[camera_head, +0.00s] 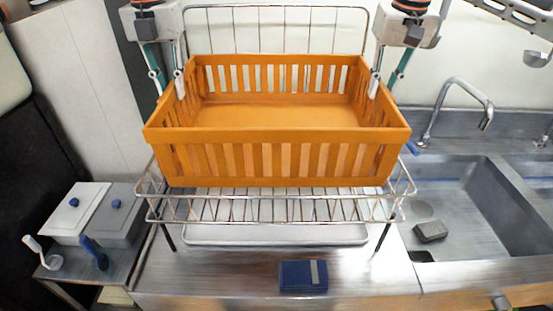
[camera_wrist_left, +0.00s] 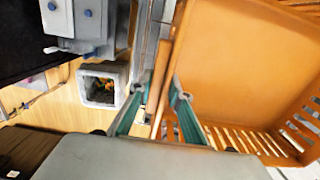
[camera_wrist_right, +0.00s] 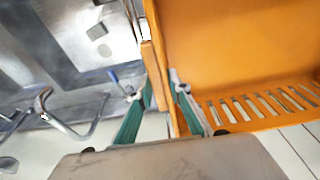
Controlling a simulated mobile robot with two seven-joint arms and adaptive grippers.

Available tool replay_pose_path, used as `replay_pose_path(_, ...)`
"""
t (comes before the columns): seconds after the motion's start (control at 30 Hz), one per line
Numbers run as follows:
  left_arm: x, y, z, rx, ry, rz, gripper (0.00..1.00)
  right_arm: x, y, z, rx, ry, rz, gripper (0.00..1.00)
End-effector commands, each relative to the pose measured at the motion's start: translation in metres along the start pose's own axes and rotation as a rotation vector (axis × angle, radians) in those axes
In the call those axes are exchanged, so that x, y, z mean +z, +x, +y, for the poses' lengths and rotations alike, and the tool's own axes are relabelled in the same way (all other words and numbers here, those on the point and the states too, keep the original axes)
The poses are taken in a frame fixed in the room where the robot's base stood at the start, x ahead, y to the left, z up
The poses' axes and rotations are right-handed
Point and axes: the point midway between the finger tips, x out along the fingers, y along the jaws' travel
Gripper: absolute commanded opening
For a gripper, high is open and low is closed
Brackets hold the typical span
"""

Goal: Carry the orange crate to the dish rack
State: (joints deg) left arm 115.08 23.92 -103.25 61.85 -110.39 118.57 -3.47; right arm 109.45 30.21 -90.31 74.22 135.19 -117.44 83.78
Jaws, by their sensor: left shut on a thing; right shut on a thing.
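The orange crate (camera_head: 275,157) is empty and roughly level, with slatted sides, in the middle of the head view. It is over the wire dish rack (camera_head: 290,209), which stands on the steel counter. I cannot tell whether the crate's bottom touches the rack. My left gripper (camera_head: 168,80) is shut on the crate's left side wall; the wall also shows between its fingers in the left wrist view (camera_wrist_left: 160,90). My right gripper (camera_head: 384,82) is shut on the right side wall, seen too in the right wrist view (camera_wrist_right: 156,75). The crate hides much of the rack.
A sink with a curved faucet (camera_head: 462,90) is at the right, with a dark sponge (camera_head: 430,231) in it. Grey lidded boxes (camera_head: 107,213) stand at the left. A grey bin (camera_wrist_left: 102,84) is on the floor.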

Motion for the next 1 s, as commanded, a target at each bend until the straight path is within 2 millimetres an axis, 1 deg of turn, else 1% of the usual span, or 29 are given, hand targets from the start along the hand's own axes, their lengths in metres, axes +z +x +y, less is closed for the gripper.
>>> replay_pose_path(0.03,0.002,-0.001,0.004,0.004,-0.007,-0.005,0.0,-0.002,-0.001,0.005,0.009,0.004,0.004,0.0)
replay_pose_path(0.47,0.002,0.002,0.004,0.004,-0.007,-0.004,0.0,-0.001,0.002,0.005,0.009,0.004,0.003,0.0)
replay_pose_path(0.67,0.001,0.008,0.004,0.004,-0.007,-0.003,0.0,0.0,0.008,0.005,0.009,0.004,0.003,0.0)
replay_pose_path(1.0,0.001,0.026,0.004,0.004,-0.007,0.001,0.0,0.003,0.025,0.005,0.009,0.004,-0.002,0.0)
